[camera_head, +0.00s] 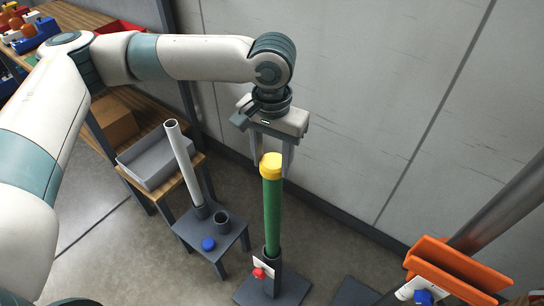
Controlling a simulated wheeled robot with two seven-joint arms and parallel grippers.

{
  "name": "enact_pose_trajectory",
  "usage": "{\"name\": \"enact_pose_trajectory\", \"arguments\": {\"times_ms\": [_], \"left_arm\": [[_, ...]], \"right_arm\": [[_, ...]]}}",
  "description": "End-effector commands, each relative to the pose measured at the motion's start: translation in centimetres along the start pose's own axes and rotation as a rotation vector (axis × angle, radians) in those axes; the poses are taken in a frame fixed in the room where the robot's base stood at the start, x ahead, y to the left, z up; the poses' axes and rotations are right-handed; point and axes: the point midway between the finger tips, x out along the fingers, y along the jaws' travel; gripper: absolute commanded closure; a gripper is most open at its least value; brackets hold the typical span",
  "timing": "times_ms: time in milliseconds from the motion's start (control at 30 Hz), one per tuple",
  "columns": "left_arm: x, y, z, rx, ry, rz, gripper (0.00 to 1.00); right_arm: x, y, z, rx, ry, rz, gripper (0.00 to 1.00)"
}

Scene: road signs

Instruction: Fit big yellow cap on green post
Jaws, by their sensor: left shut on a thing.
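The big yellow cap (271,166) is at the top end of the green post (272,215). It looks upright and in line with the post; whether it is fully seated I cannot tell. The post stands upright in a dark base (287,288) on the floor. My left gripper (272,170) points down from above, with its fingers on either side of the cap, shut on it. My right gripper is not in view.
A small dark stand (228,240) left of the post carries a white tube (184,160), a dark cup and a blue cap (208,244). A grey tray (150,170) lies on a wooden shelf. An orange bin (455,268) is at the lower right. A wall is behind.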

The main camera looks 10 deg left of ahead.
Motion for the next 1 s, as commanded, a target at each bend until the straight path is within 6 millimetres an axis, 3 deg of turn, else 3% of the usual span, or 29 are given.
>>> {"name": "enact_pose_trajectory", "arguments": {"times_ms": [33,67,133,633,767,1000], "left_arm": [[0.0,0.0,0.0,0.0,-0.001,0.0,0.78],[0.1,0.0,0.0,0.0,0.0,0.0,0.5],[0.1,0.0,0.0,0.0,0.0,0.0,0.35],[-0.7,0.0,-0.1,0.0,0.003,0.0,0.35],[-2.0,0.0,-0.1,0.0,0.003,0.0,0.35],[-6.1,0.0,-0.1,0.0,0.004,0.001,0.35]], "right_arm": [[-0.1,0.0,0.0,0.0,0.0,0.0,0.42],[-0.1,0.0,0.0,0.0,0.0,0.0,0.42],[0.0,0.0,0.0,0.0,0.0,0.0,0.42],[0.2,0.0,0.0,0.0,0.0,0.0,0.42],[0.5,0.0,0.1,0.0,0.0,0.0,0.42],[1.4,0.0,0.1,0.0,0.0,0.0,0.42]]}}
